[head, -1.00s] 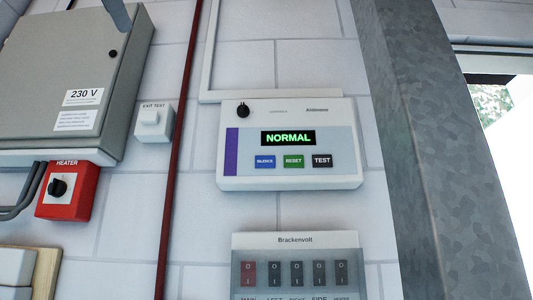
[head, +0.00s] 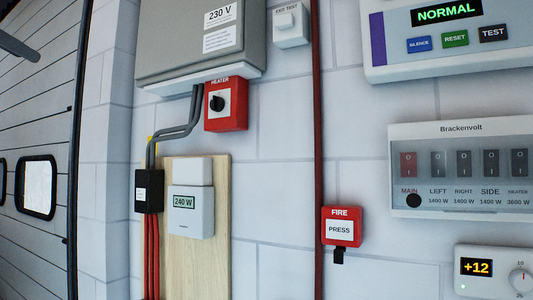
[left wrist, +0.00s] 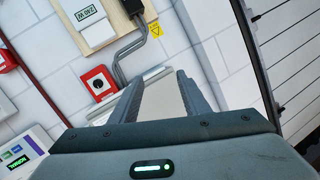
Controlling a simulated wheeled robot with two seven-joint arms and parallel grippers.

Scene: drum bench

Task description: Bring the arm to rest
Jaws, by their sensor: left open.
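My left gripper (left wrist: 160,78) shows in the left wrist view, with its two fingers apart and nothing between them. It is in front of the wall, with the grey 230 V cabinet's underside partly seen beyond the fingers. In the head view only a grey bar (head: 18,45), which looks like part of my left arm or gripper, enters at the top left edge. It touches nothing that I can see. My right gripper is in neither view.
The wall carries the grey cabinet (head: 195,40), a red heater switch (head: 226,104), a 240 W meter (head: 191,212), a red fire button (head: 341,227), the NORMAL panel (head: 450,45) and a Brackenvolt switch box (head: 462,205). A shutter door (head: 40,120) stands at left.

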